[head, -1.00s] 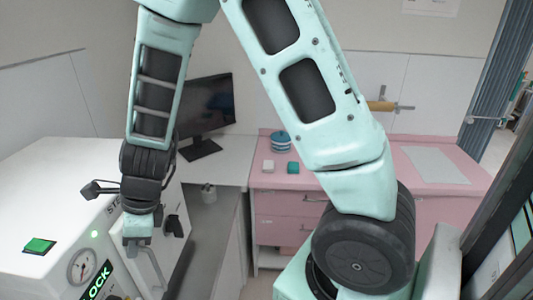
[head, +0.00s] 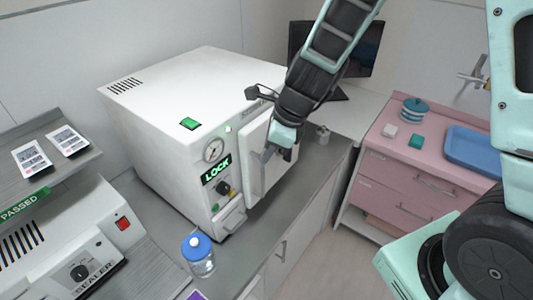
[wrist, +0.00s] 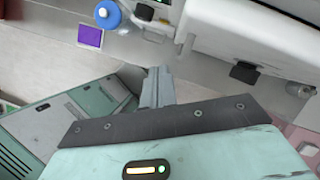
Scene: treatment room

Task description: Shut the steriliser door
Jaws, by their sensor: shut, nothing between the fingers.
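The steriliser (head: 165,100) is a big white box on the counter in the head view, with a gauge and a green LOCK sign on its front. Its door (head: 256,178) is a thick white panel at the right of that front, with a dark handle part. It stands out from the body; I cannot tell how wide any gap behind it is. My gripper (head: 266,158) is shut and empty, pointing down in front of the door and hiding part of it. In the wrist view the closed fingers (wrist: 158,75) are left of the door (wrist: 235,35). Contact is unclear.
A blue-capped jar (head: 199,258) stands on the counter before the steriliser. A sealer (head: 70,250) is at lower left. A monitor (head: 350,48) stands behind my arm. A pink cabinet (head: 395,180) with a blue tray (head: 475,148) is at right. Open floor lies between counter and cabinet.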

